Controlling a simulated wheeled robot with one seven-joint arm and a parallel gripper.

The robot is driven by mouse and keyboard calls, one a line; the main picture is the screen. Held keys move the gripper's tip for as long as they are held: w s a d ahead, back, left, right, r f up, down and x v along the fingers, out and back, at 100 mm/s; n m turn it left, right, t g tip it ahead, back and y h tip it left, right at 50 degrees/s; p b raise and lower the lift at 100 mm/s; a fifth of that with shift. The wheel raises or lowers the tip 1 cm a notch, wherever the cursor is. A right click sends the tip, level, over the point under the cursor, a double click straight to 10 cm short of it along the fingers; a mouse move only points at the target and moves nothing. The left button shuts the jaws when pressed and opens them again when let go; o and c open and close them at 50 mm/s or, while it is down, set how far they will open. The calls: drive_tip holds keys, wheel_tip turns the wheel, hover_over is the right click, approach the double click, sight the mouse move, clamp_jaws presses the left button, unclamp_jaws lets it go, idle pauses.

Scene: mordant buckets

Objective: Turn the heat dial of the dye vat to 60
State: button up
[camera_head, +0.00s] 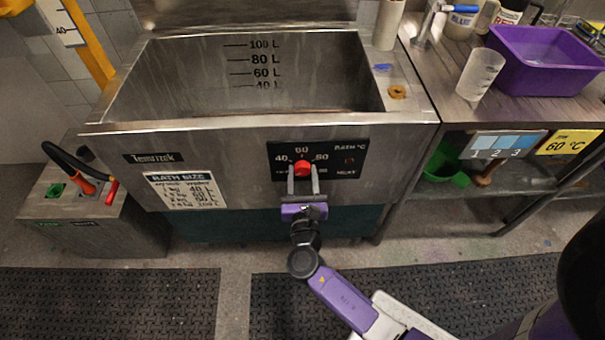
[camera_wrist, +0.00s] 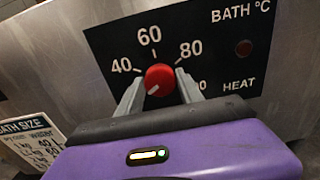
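The dye vat (camera_head: 235,140) is a steel tub with a black heat panel (camera_head: 335,155) on its front. The red heat dial (camera_head: 302,168) shows larger in the wrist view (camera_wrist: 160,79). Its white mark points to the lower left, below the 40; the 60 is printed above the dial and the 80 to its upper right. My gripper (camera_head: 303,178) is in front of the panel, its two grey fingers spread on either side of the dial. In the wrist view the fingers (camera_wrist: 160,88) straddle the dial, and I see no clear grip on it.
A yellow card (camera_head: 568,142) reading 60 °C hangs at the right. A purple basin (camera_head: 545,60) and a clear beaker (camera_head: 480,75) stand on the right bench. A grey box (camera_head: 95,210) with a cabled plug stands at the left. The floor before the vat holds dark mats (camera_head: 110,300).

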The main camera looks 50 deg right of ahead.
drive_tip(key=c, duration=0.8)
